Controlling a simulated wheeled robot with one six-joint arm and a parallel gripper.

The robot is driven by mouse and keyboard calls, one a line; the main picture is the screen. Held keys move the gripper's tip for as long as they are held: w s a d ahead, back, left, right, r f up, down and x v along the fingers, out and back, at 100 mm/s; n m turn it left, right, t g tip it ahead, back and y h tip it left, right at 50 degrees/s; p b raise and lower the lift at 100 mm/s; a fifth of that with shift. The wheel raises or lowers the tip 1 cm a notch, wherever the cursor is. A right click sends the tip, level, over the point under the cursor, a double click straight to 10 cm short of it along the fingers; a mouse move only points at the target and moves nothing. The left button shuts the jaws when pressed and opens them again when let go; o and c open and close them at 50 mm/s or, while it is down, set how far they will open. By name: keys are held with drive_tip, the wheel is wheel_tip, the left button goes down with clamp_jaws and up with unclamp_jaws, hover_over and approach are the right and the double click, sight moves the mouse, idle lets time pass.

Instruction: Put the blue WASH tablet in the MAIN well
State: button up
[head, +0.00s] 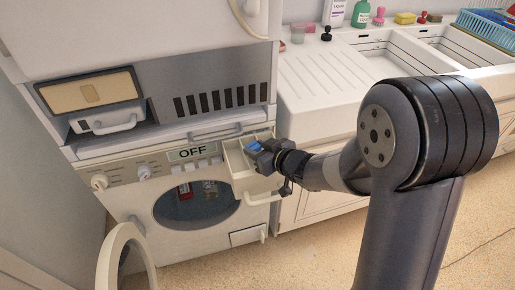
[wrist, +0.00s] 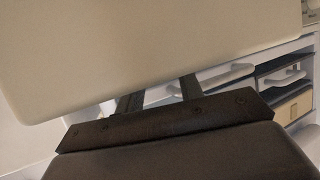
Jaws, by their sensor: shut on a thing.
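The blue WASH tablet (head: 255,144) is at the tips of my gripper (head: 257,148), which is shut on it. My gripper and the tablet are over the pulled-out cream detergent drawer (head: 235,160) of the washing machine, near its right side. The drawer has divided wells, but I cannot read which is MAIN, and my gripper hides part of them. In the wrist view my gripper's fingers (wrist: 160,96) show as two dark bars, their tips hidden behind a large cream surface; the tablet is not visible there.
The washing machine (head: 215,230) has an OFF display (head: 192,152) and a round door (head: 125,262) swung open at the left. An open compartment (head: 100,122) sits above it. The sink counter (head: 330,75) stands close at the right, with bottles behind.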

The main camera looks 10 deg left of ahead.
drive_tip(key=o, duration=1)
drive_tip(key=shift+f, duration=0.1)
drive_tip(key=shift+c, duration=0.2)
drive_tip(key=shift+r, duration=0.25)
drive_tip(key=p+v, duration=0.2)
drive_tip(key=v, duration=1)
drive_tip(key=shift+p, duration=0.3)
drive_tip(key=shift+a, duration=0.1)
